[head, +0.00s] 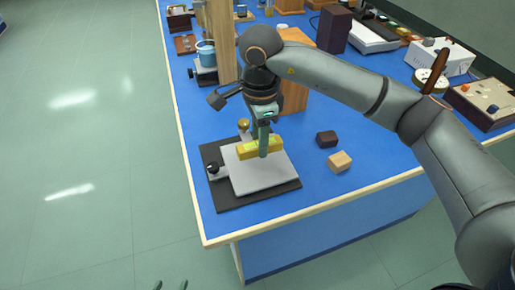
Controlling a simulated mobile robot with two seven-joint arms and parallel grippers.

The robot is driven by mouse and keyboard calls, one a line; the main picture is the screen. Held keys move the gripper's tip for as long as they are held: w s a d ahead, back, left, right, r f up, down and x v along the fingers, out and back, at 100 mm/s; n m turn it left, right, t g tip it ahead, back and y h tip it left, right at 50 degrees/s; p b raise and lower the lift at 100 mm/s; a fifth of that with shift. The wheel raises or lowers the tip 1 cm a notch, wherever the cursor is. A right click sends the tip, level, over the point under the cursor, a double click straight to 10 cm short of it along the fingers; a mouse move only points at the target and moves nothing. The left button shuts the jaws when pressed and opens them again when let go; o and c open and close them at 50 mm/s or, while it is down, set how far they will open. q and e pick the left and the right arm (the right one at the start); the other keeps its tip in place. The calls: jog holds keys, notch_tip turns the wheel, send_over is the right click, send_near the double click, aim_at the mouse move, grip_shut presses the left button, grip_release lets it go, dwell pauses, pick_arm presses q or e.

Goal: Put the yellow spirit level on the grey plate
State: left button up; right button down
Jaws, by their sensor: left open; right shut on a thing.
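The yellow spirit level (246,151) is a short yellow bar with a greenish vial along its top. My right gripper (264,150) comes down from above and is shut on it. The level is over the back part of the grey plate (262,180); I cannot tell whether it touches the plate. The plate lies on a larger black base (232,202) near the bench's front left corner. Only the two fingertips of my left gripper (171,285) show at the bottom edge, apart and empty, over the floor.
A black knob (212,169) is at the plate's left side and a brass knob (243,125) behind it. A dark block (326,139) and a light wooden block (340,161) lie to the right. Wooden posts (221,45) stand behind. The blue bench (385,155) is clear at front right.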

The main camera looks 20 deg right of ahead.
aim_at(257, 161)
jog(key=shift+w+f, duration=0.65)
jog(key=shift+f, duration=1.65)
jog(key=shift+f, duration=0.25)
jog(key=c, duration=0.6)
grip_release()
jog(key=shift+r, duration=0.1)
jog(key=shift+r, duration=0.1)
notch_tip(257, 161, up, 12)
jog(key=shift+r, duration=0.1)
